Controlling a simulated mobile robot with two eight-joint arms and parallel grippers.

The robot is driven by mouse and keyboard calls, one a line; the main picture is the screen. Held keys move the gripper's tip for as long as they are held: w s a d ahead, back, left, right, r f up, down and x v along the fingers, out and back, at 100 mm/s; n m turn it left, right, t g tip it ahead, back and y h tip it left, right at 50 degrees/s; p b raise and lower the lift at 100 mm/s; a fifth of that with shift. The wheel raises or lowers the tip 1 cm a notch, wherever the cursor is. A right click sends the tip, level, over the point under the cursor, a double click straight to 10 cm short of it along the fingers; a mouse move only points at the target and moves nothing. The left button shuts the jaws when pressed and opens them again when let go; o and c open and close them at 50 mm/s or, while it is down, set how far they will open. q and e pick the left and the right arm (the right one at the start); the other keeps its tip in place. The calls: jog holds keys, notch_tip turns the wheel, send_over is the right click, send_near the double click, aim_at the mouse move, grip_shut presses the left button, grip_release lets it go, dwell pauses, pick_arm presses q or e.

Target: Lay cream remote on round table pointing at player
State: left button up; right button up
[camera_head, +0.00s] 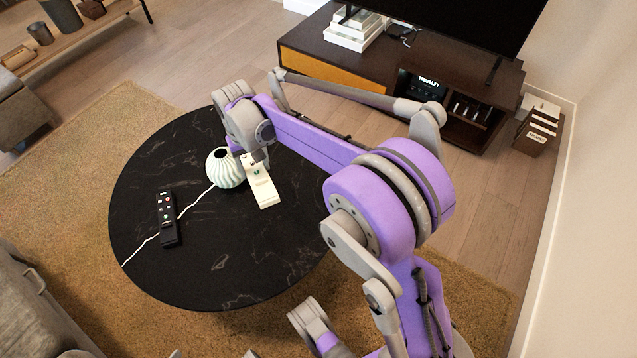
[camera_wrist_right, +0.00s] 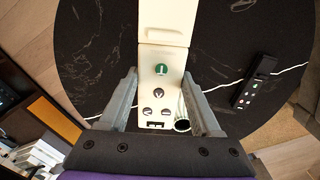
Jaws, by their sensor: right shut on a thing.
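The cream remote (camera_head: 261,187) is over the right half of the round black table (camera_head: 200,275). Its buttoned end is at my right gripper (camera_head: 262,160), and its plain end angles down and slightly right. In the wrist view, the gripper fingers (camera_wrist_right: 158,75) flank the cream remote (camera_wrist_right: 160,50) and are shut on it. I cannot tell whether the remote touches the tabletop. The player (camera_head: 420,87), dark with a lit display, sits in the TV stand at upper right. Small grey tips at the bottom edge of the head view may be my left gripper; its state is unclear.
A pale ribbed vase (camera_head: 224,168) stands close left of the cream remote. The TV stand (camera_head: 335,70) holds books (camera_head: 352,33). The table's front is clear.

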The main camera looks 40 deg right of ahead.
jog(key=s+d+f+m, duration=0.1)
jog(key=d+f+m, duration=0.4)
jog(key=d, duration=0.4)
jog(key=s+d+f+m, duration=0.2)
jog(key=d+f+m, duration=0.3)
jog(key=d, duration=0.4)
jog(key=shift+m, duration=0.9)
jog(key=f+b, duration=0.1)
jog(key=f, duration=0.1)
jog(key=f+b, duration=0.1)
jog(key=f, duration=0.1)
jog(key=shift+w+d+f, duration=0.1)
jog(key=shift+w, duration=0.1)
jog(key=shift+f+b, duration=0.55)
jog(key=shift+f, duration=1.7)
jog(key=o, duration=1.5)
jog(key=shift+f, duration=0.15)
